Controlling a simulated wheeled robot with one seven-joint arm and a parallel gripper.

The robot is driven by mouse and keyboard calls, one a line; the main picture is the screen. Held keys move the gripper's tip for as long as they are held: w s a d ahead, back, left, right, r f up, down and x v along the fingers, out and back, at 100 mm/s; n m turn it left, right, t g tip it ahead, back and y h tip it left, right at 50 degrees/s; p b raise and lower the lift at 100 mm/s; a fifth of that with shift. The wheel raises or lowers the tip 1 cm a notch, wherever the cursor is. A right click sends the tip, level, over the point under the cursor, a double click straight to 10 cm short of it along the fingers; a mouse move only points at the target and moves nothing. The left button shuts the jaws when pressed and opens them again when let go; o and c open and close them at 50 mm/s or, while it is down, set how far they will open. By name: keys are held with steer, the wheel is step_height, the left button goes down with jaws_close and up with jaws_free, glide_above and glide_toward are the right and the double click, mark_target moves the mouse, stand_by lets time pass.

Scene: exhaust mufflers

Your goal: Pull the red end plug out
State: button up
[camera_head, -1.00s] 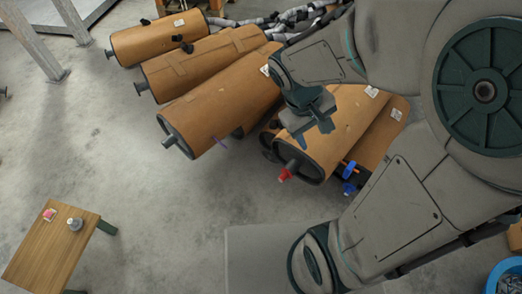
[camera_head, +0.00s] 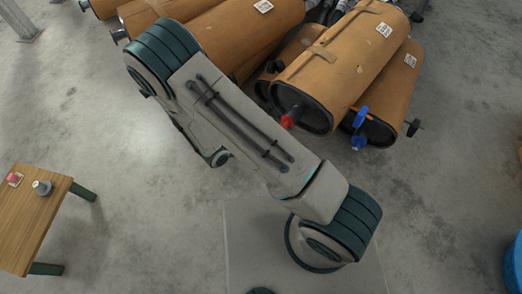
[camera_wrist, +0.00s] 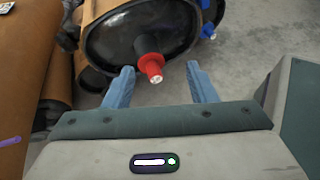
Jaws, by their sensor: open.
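The red end plug (camera_head: 287,121) sits on the pipe at the near end of a brown muffler (camera_head: 345,60). In the wrist view the plug (camera_wrist: 151,66) sticks out from the muffler's dark end face (camera_wrist: 120,40). My gripper (camera_wrist: 158,78) is open and empty. Its two blue fingers appear on either side of the plug in that view, with the plug nearer the left finger. I see no contact, and the exact depth between fingers and plug is hard to tell. In the head view my gripper is hidden behind my arm.
Blue plugs (camera_head: 359,143) are on the muffler to the right. More brown mufflers (camera_head: 240,35) lie to the left and behind. A small wooden table (camera_head: 28,240) with a grey part (camera_head: 42,188) and a red button (camera_head: 14,179) stands at left. The floor between is clear.

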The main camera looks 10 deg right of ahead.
step_height(320, 180, down, 8)
steer(key=a+n+t+y+b, duration=0.1)
steer(key=a+n+t+b, duration=0.1)
steer(key=n, duration=0.2)
steer(key=shift+b+x, duration=2.1)
steer(key=shift+x, duration=4.65)
steer(key=shift+s+f, duration=0.15)
steer(key=shift+s, duration=0.05)
steer(key=c, duration=1.1)
steer(key=shift+o, duration=0.2)
steer(key=s+a+p, duration=0.1)
steer(key=s+a, duration=0.3)
steer(key=a, duration=0.1)
steer(key=shift+s, duration=0.4)
